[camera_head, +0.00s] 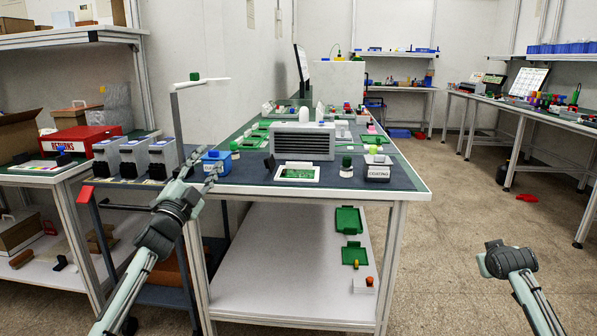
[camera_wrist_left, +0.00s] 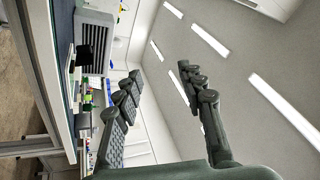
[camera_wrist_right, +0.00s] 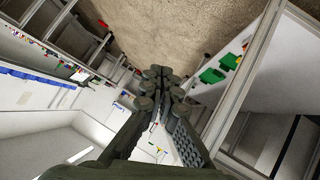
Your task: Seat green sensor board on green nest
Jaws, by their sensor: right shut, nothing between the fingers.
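A green circuit board (camera_head: 297,173) lies in a white frame near the front edge of the workbench in the head view; it looks like the sensor board. Two green fixtures, one upper (camera_head: 348,221) and one lower (camera_head: 354,256), sit on the bench's lower shelf; I cannot tell if either is the nest. My left gripper (camera_head: 200,166) is beside the blue bin, left of the board and apart from it. Its fingers are spread and empty in the left wrist view (camera_wrist_left: 160,72). My right gripper (camera_wrist_right: 160,82) is shut and empty in the right wrist view, over the floor side.
A blue bin (camera_head: 215,161) stands at the bench's left corner. A grey vented unit (camera_head: 303,141) stands behind the board. Floor (camera_head: 455,215) right of the bench is mostly clear.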

